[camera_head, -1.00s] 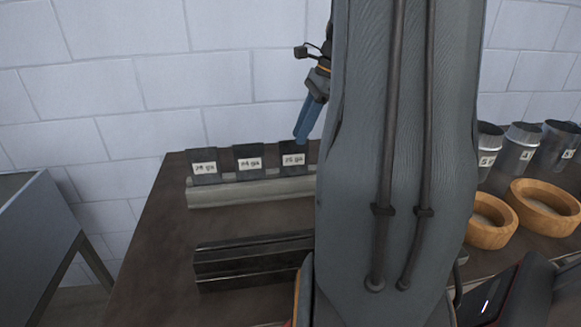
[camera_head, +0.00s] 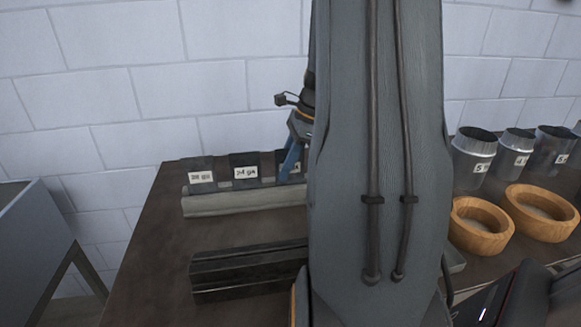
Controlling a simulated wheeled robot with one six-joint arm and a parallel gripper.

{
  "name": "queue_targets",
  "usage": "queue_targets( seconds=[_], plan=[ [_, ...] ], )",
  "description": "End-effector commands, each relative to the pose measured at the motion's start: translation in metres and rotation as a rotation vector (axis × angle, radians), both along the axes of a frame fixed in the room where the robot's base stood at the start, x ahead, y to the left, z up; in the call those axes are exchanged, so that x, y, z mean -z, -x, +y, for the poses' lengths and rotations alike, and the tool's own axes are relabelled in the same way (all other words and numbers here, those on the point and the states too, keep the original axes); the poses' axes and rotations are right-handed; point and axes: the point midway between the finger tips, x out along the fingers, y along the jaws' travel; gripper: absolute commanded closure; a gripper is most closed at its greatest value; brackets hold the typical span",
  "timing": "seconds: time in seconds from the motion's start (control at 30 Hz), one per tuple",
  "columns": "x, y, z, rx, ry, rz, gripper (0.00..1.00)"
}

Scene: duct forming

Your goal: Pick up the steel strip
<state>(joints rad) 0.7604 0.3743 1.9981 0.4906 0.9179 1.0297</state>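Three dark upright pieces with white gauge labels stand in a row in a long pale holder (camera_head: 235,204) at the back of the table. The left piece (camera_head: 200,166) reads about 28 ga and the middle piece (camera_head: 244,161) reads 24 ga. The right piece (camera_head: 268,166) is partly hidden behind my gripper and arm. I cannot tell for sure which of them is the steel strip. My gripper (camera_head: 288,174), with blue fingers, points down at the right piece. Its fingertips overlap that piece in the picture; contact and finger opening are unclear.
A dark ridged metal block (camera_head: 245,272) lies on the table (camera_head: 160,235) in front of the holder. Two wooden bowls (camera_head: 480,226) and several numbered metal cups (camera_head: 473,160) stand at right. A grey cabinet (camera_head: 30,240) is at left. My arm covers the middle.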

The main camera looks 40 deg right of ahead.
Motion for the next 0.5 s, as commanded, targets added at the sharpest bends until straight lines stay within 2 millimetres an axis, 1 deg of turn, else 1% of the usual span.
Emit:
queue_targets(
  seconds=[0.17,0.27,0.3,0.33,0.5],
  plan=[
    [0.0001,-0.0002,-0.0001,0.0,0.0,-0.001,0.76],
    [0.0,-0.0003,-0.0002,0.0,0.0,-0.001,0.91],
    [-0.0001,-0.0002,-0.0002,0.0,0.0,-0.001,0.98],
    [-0.0001,-0.0002,-0.0002,0.0,0.0,-0.001,1.0],
    [-0.0003,-0.0002,-0.0003,0.0,0.0,-0.001,1.0]
  ],
)
